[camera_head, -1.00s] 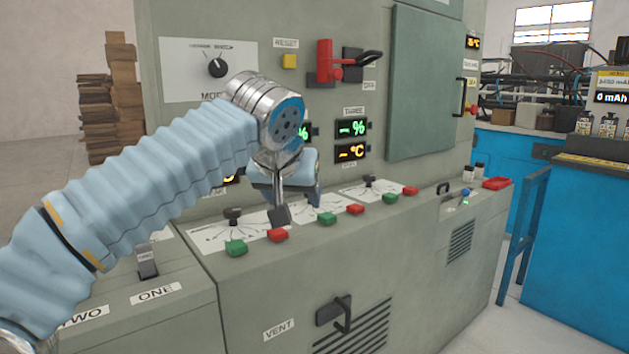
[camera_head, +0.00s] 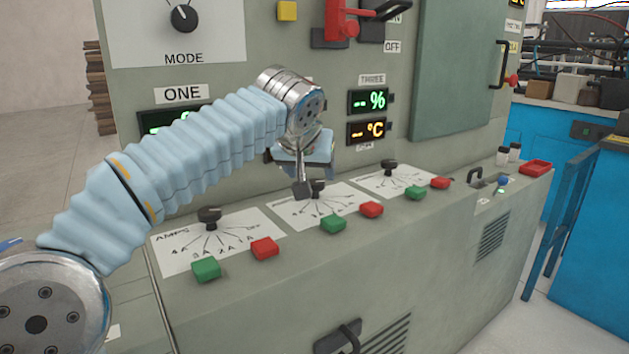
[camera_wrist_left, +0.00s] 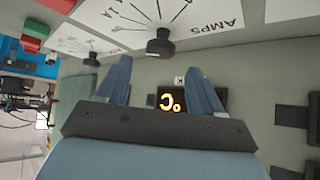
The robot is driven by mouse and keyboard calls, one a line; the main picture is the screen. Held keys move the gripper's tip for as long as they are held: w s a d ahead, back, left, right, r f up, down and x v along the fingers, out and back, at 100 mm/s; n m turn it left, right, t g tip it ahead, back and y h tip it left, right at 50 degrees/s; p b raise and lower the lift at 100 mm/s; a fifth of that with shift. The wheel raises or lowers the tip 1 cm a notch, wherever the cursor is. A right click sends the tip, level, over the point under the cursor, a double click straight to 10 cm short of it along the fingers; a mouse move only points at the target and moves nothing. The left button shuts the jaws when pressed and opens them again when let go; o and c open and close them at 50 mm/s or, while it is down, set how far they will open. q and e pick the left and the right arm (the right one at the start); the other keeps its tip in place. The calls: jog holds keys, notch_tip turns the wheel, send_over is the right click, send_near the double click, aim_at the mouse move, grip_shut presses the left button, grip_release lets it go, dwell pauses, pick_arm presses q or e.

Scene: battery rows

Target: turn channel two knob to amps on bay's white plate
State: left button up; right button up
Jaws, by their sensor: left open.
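The channel two knob (camera_head: 318,187), a dark round knob, stands on the middle white plate (camera_head: 338,203) of the sloping console. My left gripper (camera_head: 308,182) is at this knob, its fingers pointing down and partly covering it and its plate. In the left wrist view the knob (camera_wrist_left: 160,44) is ahead of the gap between the two open fingers (camera_wrist_left: 159,68), apart from both. The white plate (camera_wrist_left: 205,12) there carries the word AMPS at its right side and radiating lines. The knob's pointer direction is unclear. My right gripper is out of view.
Similar knobs stand on the left plate (camera_head: 209,217) and right plate (camera_head: 389,167). Green buttons (camera_head: 333,224) and red buttons (camera_head: 371,209) line the front edge. The upright panel with a display (camera_head: 367,131) rises close behind.

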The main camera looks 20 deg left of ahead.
aim_at(315, 182)
pick_arm(q)
jog(key=x, duration=0.5)
jog(key=shift+w+f, duration=0.1)
jog(key=shift+w, duration=0.05)
jog(key=c, duration=1)
